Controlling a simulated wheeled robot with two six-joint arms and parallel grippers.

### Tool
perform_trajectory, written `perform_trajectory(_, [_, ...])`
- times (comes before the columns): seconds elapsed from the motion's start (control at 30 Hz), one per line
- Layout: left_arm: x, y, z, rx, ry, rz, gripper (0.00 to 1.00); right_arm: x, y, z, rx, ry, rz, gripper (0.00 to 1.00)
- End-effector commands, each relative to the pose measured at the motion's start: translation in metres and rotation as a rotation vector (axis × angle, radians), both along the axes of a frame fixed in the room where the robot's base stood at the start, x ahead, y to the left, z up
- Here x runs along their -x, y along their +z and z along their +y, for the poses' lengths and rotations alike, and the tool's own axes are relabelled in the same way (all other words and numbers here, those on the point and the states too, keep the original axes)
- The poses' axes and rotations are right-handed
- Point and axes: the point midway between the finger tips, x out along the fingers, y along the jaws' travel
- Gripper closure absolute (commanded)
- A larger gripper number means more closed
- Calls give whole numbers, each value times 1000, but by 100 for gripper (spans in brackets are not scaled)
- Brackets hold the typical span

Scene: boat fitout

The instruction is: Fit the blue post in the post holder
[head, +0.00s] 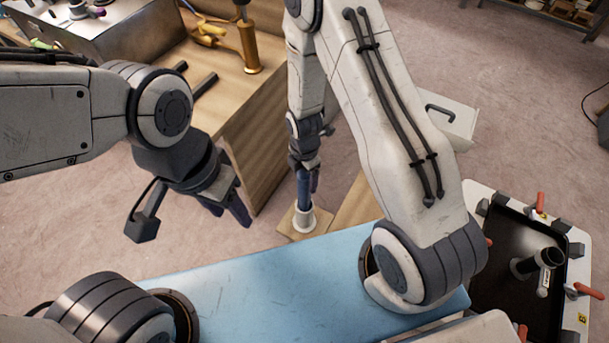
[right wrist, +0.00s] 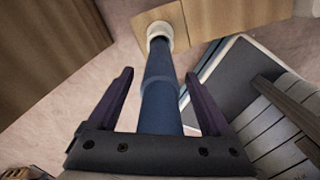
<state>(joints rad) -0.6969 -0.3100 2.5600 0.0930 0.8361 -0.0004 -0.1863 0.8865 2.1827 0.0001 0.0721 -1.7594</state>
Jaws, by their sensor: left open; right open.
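The blue post (head: 303,188) stands upright with its lower end in the white ring of the post holder (head: 303,220). In the right wrist view the blue post (right wrist: 160,90) runs down into the white holder ring (right wrist: 159,33); the seat inside the ring is hidden. My right gripper (head: 308,180) is at the post's upper part. In its wrist view the right gripper's fingers (right wrist: 158,76) are spread apart, one on each side of the post, with gaps between. My left gripper (head: 236,212) is open and empty, left of the post above the floor.
A wooden workbench (head: 235,125) with a brass-coloured cylinder (head: 249,50) and dark rods stands behind, left of the post. A blue panel (head: 270,285) lies in front. A black tray (head: 510,275) with red-handled clamps is at the right. Pinkish floor is open at upper right.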

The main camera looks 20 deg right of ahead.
Motion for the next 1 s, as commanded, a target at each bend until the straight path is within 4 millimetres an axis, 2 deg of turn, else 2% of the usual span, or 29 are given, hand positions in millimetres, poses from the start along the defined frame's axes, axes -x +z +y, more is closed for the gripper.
perform_trajectory(0.17, [0, 2, 0, 0, 0, 0, 50, 0, 9, 0, -1, 0, -2, 17])
perform_trajectory(0.5, [0, 14, 0, 0, 0, 0, 50, -1, 75, 0, -1, 0, -5, 17])
perform_trajectory(0.63, [0, 17, 0, 0, 0, 0, 50, -1, 93, 0, -1, 0, -4, 17])
perform_trajectory(0.8, [0, 18, 0, 0, 0, 0, 50, 0, 104, 0, 0, 0, -1, 17])
perform_trajectory(1.0, [0, 18, 0, 0, 0, 0, 50, 0, 105, 0, 0, 0, 0, 17])
